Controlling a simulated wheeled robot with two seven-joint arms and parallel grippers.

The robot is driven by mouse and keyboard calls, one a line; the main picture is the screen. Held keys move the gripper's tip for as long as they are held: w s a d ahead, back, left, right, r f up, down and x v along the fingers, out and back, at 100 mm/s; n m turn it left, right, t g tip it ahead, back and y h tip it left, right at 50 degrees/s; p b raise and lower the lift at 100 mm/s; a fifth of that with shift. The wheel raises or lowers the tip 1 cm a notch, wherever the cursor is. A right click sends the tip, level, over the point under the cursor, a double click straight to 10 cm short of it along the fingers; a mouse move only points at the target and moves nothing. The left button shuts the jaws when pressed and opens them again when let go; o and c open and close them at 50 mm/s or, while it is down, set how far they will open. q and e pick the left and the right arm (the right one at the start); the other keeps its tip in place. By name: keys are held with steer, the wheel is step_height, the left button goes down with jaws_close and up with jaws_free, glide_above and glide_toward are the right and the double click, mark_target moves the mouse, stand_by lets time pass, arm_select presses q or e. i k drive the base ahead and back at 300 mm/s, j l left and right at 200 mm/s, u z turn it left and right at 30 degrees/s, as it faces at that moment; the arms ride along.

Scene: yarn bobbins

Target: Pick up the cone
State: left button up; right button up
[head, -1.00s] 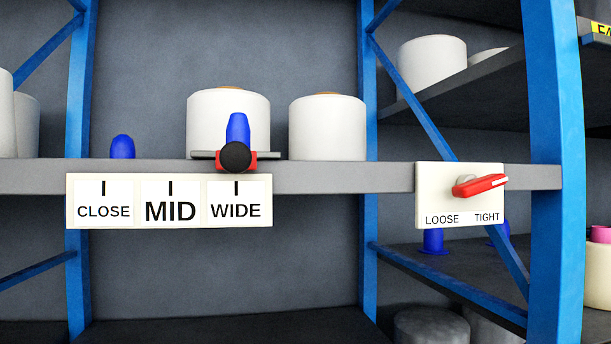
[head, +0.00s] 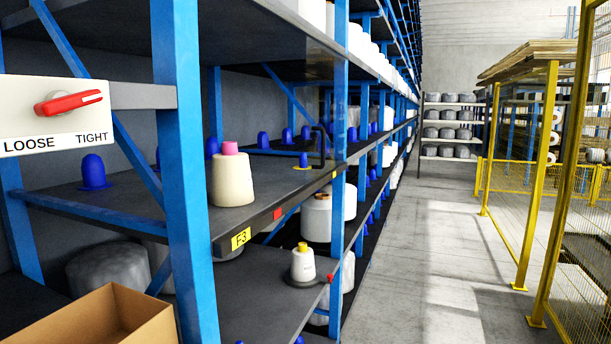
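A cream yarn cone (head: 231,180) with a pink tip stands upright on the middle shelf (head: 130,212) of the blue rack, near its front edge. A smaller white cone (head: 303,265) with a yellow-brown tip stands on the lower shelf, on a dark round base. I cannot tell which one the task means. Neither of my grippers is in view.
A blue upright (head: 183,160) stands just left of the cream cone. An open cardboard box (head: 100,320) is at the bottom left. Blue pegs (head: 94,172) stand on the shelf. A LOOSE/TIGHT panel (head: 55,115) hangs at left. The aisle floor (head: 440,260) is clear; yellow fencing lies right.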

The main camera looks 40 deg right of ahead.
mark_target(231, 185)
steer(key=z, duration=1)
